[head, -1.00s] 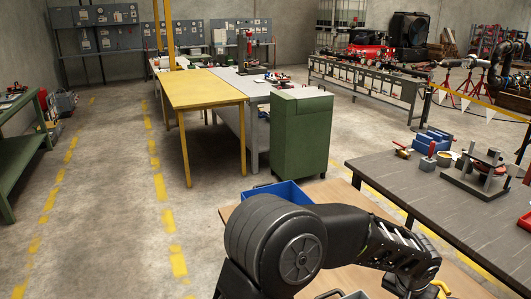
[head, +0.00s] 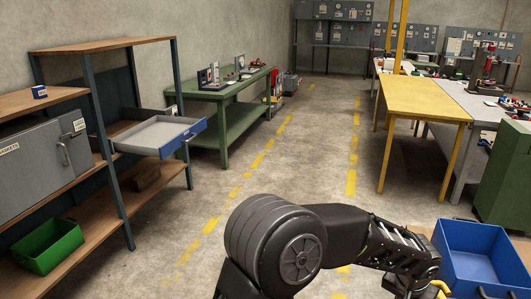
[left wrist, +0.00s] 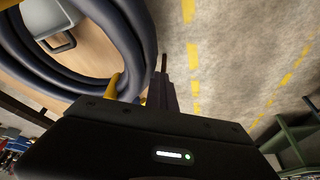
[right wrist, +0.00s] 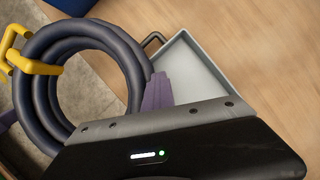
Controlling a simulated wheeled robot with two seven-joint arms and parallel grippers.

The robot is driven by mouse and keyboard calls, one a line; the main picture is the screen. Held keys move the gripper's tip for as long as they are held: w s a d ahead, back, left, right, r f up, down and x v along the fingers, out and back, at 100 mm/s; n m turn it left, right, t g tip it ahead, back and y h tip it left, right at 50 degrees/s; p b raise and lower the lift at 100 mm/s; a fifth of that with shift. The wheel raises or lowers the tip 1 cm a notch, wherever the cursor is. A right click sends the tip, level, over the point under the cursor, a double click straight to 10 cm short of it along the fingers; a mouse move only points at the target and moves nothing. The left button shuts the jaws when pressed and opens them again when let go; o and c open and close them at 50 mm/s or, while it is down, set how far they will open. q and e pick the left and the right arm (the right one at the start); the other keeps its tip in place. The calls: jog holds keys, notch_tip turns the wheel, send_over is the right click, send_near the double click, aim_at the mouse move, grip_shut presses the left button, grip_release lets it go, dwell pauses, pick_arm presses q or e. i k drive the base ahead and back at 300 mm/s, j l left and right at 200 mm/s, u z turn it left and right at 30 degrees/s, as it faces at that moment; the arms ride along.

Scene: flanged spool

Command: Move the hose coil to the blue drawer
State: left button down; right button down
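The hose coil is a ring of dark blue-grey hose with yellow fittings, large in the left wrist view (left wrist: 142,40) and in the right wrist view (right wrist: 126,58). My left gripper (left wrist: 163,75) is at the coil's edge beside a yellow fitting. My right gripper (right wrist: 158,88) is at the opposite edge. Both appear shut on the hose, though the grips are partly hidden. In the head view only a yellow fitting (head: 441,287) of the coil shows, beside my arm. The blue drawer (head: 184,139) stands pulled out of the shelf unit at left, grey inside and empty.
A grey tray (right wrist: 205,90) and a blue bin (head: 478,250) are on the wooden table close by. The shelf unit (head: 115,195) holds a grey cabinet (head: 40,165) and a green bin (head: 48,247). The marked floor between shelves and yellow table (head: 425,97) is clear.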

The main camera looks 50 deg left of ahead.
aim_at(159, 137)
jog(key=u, duration=2.15)
jog(key=i, duration=5.1)
jog(key=u, duration=0.3)
